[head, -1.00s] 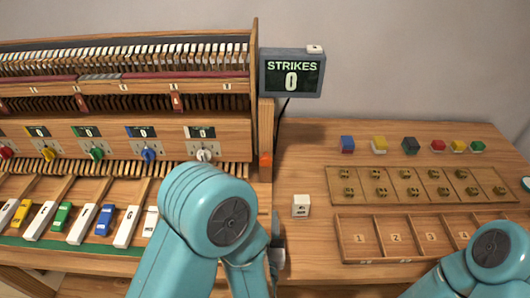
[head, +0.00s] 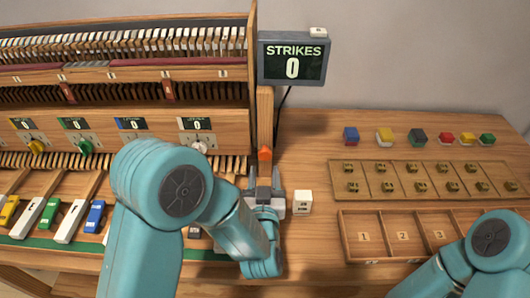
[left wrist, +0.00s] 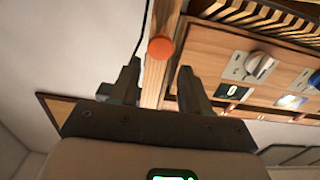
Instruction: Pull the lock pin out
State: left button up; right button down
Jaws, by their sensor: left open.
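The lock pin seems to be the orange knob (head: 264,154) on the wooden post right of the piano case, below the strikes screen. In the left wrist view the orange knob (left wrist: 161,48) shows as a round end on the post, just beyond the fingertips. My left gripper (head: 264,180) is open and empty, just below the knob in the head view. Its two fingers (left wrist: 158,75) stand apart in the left wrist view, with the knob roughly in line with the gap. I see no contact. My right gripper is out of view; only part of that arm shows.
A white block (head: 303,202) stands close right of my left gripper. The piano case with dials (head: 199,147) is at left, with keys below. The strikes screen (head: 292,68) is above. A divided tray (head: 384,256) and several coloured blocks lie at right.

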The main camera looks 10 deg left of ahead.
aim_at(265, 156)
pick_arm(q)
jog(key=w, duration=0.2)
jog(key=w+a+p, duration=0.1)
jog(key=w, duration=0.4)
jog(key=shift+w+a+f, duration=0.1)
jog(key=shift+w+a, duration=0.2)
jog(key=shift+w, duration=0.1)
jog(key=shift+s, duration=0.1)
grip_shut()
